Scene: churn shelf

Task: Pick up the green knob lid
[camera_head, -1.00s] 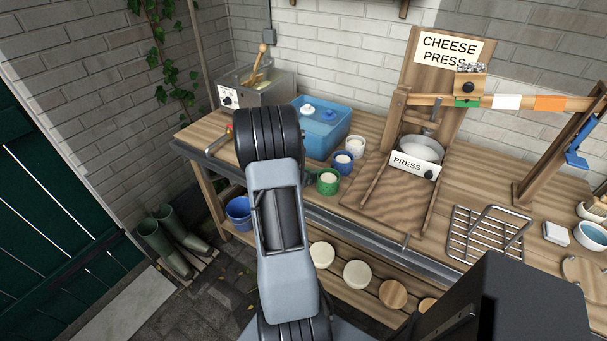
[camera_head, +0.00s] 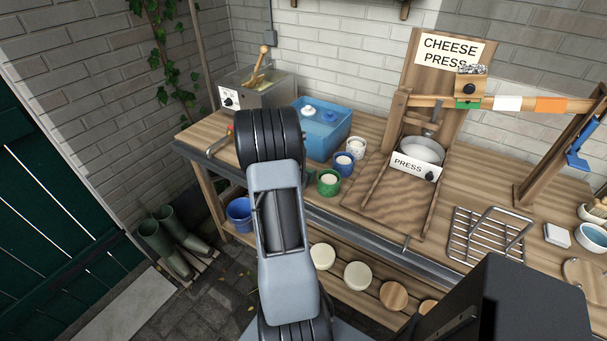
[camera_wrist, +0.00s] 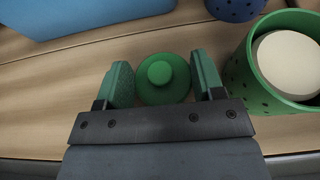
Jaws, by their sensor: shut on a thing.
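The green knob lid (camera_wrist: 161,78) is round with a small knob on top, seen from above in the wrist view. My gripper (camera_wrist: 164,84) is shut on it, with one green-padded finger against each side of the lid. I cannot tell whether the lid is resting on the wooden bench or just above it. In the head view my arm hides both the gripper and the lid.
A green perforated mould (camera_wrist: 284,98) with a pale cheese stands close right of my gripper. A blue mould (camera_head: 343,163) and a white one (camera_head: 356,148) are behind it. A blue tub (camera_head: 323,134) lies beyond. The cheese press (camera_head: 413,165) stands right.

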